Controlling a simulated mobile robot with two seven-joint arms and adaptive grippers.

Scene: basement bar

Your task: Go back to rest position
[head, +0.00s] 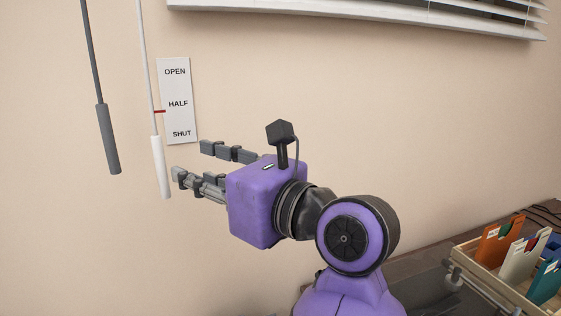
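The white handle of a hanging rod (160,166) is just left of the fingertips, with a small gap in the picture. I cannot tell the true depth between them.
A grey-handled rod (108,138) hangs further left. Blinds (380,14) are above. A wooden tray (487,271) with coloured folders stands on a dark surface at lower right.

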